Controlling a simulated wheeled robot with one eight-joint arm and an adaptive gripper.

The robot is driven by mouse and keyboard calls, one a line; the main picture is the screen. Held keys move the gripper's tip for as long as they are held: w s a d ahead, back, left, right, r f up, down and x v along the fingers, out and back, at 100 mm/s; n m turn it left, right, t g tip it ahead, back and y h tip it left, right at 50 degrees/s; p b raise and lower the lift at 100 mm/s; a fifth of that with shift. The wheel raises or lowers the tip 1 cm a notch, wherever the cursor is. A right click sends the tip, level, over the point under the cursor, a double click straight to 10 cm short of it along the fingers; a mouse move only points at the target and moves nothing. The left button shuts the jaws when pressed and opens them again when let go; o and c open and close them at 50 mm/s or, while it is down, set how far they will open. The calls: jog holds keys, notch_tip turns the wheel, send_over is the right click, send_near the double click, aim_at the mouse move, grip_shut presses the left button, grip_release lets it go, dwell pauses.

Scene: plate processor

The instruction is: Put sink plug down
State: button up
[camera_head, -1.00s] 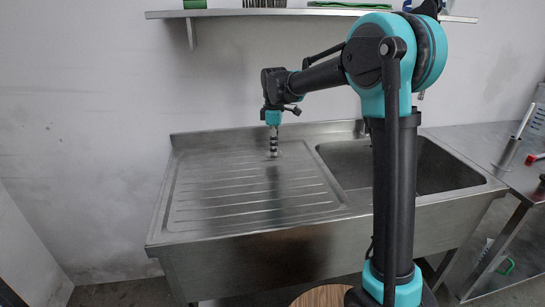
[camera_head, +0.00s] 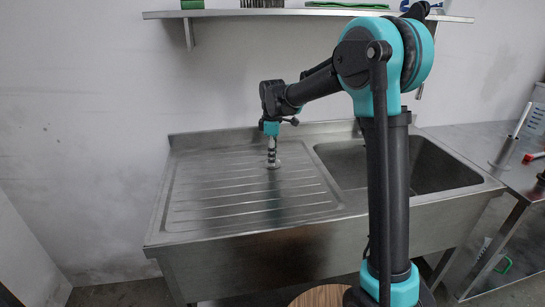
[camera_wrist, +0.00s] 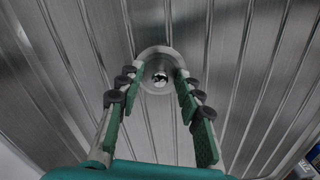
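The sink plug (camera_wrist: 148,56) is a round, pale metal disc with a small shiny knob in the middle. In the wrist view it is at the upper centre, over the ribbed drainboard. In the head view the plug (camera_head: 273,165) is small and seems to rest on the drainboard (camera_head: 215,190), directly under my gripper (camera_head: 272,153). In the wrist view my gripper (camera_wrist: 157,78) has its two green-padded fingers apart, one on each side of the knob, with visible space around it. The fingertips are close to the disc; whether they touch its edge is unclear.
The empty sink basin (camera_head: 430,165) is to the right of the drainboard. A steel side table (camera_head: 480,145) with a metal cylinder and a red item stands farther right. A shelf (camera_head: 300,13) hangs on the wall above. The rest of the drainboard is clear.

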notch_tip(320, 180, up, 12)
dwell(0.6)
jog(key=shift+r, duration=0.1)
